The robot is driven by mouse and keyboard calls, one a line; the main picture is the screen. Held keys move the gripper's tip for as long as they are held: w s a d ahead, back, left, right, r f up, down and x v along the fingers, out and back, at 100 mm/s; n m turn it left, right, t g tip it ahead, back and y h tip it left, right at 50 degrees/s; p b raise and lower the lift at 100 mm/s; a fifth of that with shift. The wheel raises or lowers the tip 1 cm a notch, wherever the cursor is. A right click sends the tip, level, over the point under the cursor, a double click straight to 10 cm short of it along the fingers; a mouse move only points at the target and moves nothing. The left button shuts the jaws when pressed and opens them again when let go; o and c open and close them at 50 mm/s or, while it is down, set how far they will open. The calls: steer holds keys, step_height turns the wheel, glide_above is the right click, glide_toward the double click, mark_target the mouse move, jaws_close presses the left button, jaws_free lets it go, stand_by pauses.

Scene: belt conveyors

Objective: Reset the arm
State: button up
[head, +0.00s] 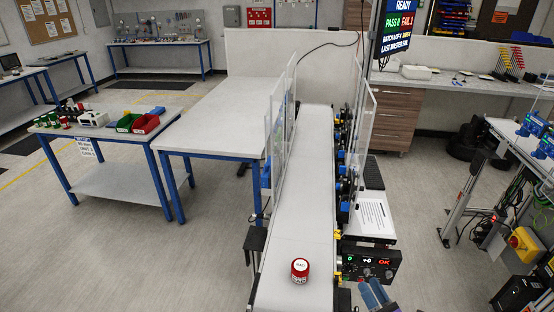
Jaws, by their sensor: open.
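I cannot make out my arm or my gripper in the head view. A red can with a white lid label (300,270) stands upright on the near end of the white conveyor belt (302,180). Nothing is touching it. Blue-grey pieces (374,294) at the bottom edge, right of the belt, are cut off, and I cannot tell what they are.
Clear guards (279,125) flank the belt. A control box (370,265) and a paper sheet (374,215) are to its right. A bare white table (225,115) and a side table with red and green bins (145,124) are left. The front-left floor is free.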

steer(key=s+a+r+n+g+y, duration=0.2)
steer(key=a+r+n+g+y, duration=1.1)
steer(key=a+r+n, duration=0.45)
steer(key=s+a+r+n+g+h, duration=0.1)
steer(key=s+a+r+n+g, duration=0.1)
steer(key=s+a+n+g, duration=0.5)
steer(key=s+a+n+g+h, duration=0.3)
steer(key=s+n+g+h, duration=0.3)
steer(key=s+n+h, duration=0.55)
steer(key=s+d+r+n+t+h, duration=0.2)
steer(key=s+d+t+h, duration=0.2)
steer(key=s+d+h, duration=0.55)
step_height(320, 180, down, 10)
steer(key=w+y+b, duration=0.2)
steer(key=b, duration=0.8)
steer(key=shift+d, duration=0.4)
